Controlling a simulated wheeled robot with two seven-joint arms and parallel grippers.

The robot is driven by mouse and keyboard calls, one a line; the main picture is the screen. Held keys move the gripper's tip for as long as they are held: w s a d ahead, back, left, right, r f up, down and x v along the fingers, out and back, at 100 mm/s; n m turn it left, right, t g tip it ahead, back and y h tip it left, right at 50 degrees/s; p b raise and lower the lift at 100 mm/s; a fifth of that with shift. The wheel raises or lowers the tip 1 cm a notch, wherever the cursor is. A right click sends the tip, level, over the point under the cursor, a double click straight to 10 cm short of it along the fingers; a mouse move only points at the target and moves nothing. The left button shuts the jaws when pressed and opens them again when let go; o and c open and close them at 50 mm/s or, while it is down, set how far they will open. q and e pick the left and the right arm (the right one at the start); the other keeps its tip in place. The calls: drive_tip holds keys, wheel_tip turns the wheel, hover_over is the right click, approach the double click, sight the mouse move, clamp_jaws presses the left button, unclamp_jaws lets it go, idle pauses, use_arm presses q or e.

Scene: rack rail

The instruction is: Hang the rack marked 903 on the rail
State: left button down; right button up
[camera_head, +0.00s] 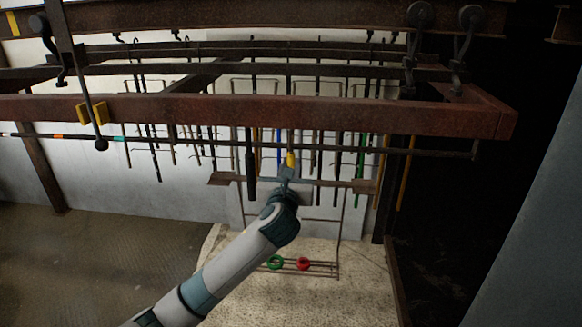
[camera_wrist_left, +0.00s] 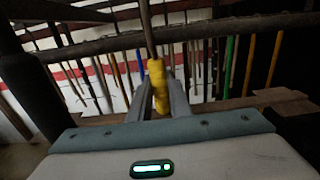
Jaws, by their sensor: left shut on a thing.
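My left gripper (camera_head: 289,170) reaches up from the bottom left and is shut on a yellow grip (camera_head: 291,159). In the left wrist view the yellow grip (camera_wrist_left: 158,82) sits between the two fingers (camera_wrist_left: 160,100), with a thin dark rod rising from it. A thin wire rack frame (camera_head: 340,230) shows below and behind the gripper, with a green ring and a red ring low on it. I cannot tell whether the grip belongs to this frame. No 903 marking is readable. A thin dark rail (camera_head: 400,151) with coloured bands at its left runs above the gripper. My right gripper is not in view.
A heavy rusty beam (camera_head: 300,111) crosses in front, above the gripper. Dark hooks (camera_head: 463,45) hang at the upper right, and a rod with a yellow block (camera_head: 92,112) at the left. Many rods hang behind. The floor at the lower left looks clear.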

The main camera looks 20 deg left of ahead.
use_arm(q)
drive_tip(key=shift+f+b, duration=0.4)
drive_tip(key=shift+f, duration=1)
idle(0.5)
drive_tip(key=c, duration=1.6)
unclamp_jaws()
drive_tip(key=shift+o, duration=0.2)
drive_tip(key=shift+s+f, duration=0.2)
drive_tip(key=b+v, duration=0.5)
drive_tip(key=v, duration=1.2)
drive_tip(key=shift+r, duration=0.3)
drive_tip(key=shift+s, duration=0.1)
